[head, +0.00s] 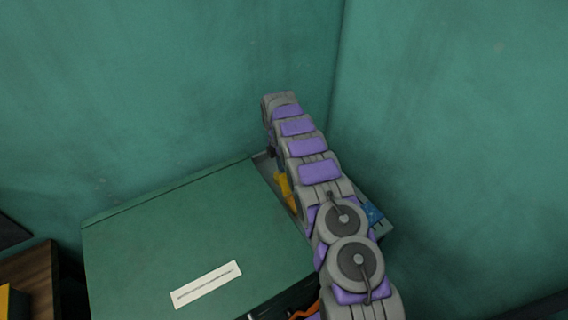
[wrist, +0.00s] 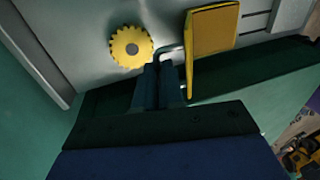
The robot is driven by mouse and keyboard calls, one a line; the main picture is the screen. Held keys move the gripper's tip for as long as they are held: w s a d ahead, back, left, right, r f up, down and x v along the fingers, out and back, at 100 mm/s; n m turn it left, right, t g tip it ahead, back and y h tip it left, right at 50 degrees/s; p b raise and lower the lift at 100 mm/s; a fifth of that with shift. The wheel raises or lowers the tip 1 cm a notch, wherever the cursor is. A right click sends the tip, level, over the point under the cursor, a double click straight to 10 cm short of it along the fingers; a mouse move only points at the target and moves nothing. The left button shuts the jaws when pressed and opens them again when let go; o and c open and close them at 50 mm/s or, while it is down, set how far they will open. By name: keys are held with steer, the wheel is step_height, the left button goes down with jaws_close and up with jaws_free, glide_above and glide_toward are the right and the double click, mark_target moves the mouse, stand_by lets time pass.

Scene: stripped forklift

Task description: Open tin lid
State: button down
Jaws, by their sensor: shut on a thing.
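A green box with a flat top (head: 190,235) stands in the corner in the head view. I cannot tell for sure whether this top is the tin lid. My gripper (wrist: 168,68) shows in the wrist view with its two dark fingers close together. They are shut on a thin bent metal loop (wrist: 168,48) at a grey metal surface (wrist: 90,30). A yellow toothed wheel (wrist: 131,47) is left of the fingertips and a yellow block (wrist: 211,42) is right of them. In the head view my arm hides the gripper.
Green walls (head: 180,80) meet in a corner behind my arm. The box top carries a white label (head: 206,285). A yellow part (head: 286,190) shows beside my arm. A wooden piece (head: 30,280) is at the lower left. Yellow machinery (wrist: 302,157) is at the wrist view's lower right.

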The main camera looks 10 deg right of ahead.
steer(key=shift+w+a+f, duration=0.25)
steer(key=shift+w+f, duration=0.1)
steer(key=shift+w, duration=0.1)
steer(key=shift+w+a+f, duration=0.1)
steer(key=shift+w, duration=0.05)
stand_by(0.5)
steer(key=c, duration=1.7)
jaws_free()
steer(key=shift+o, duration=0.9)
steer(key=shift+w+a+f, duration=0.1)
steer(key=shift+w+f, duration=0.1)
steer(key=shift+w, duration=0.05)
steer(key=shift+o, duration=1.3)
steer(key=shift+w, duration=0.15)
steer(key=shift+s+r, duration=0.1)
steer(key=shift+s, duration=0.1)
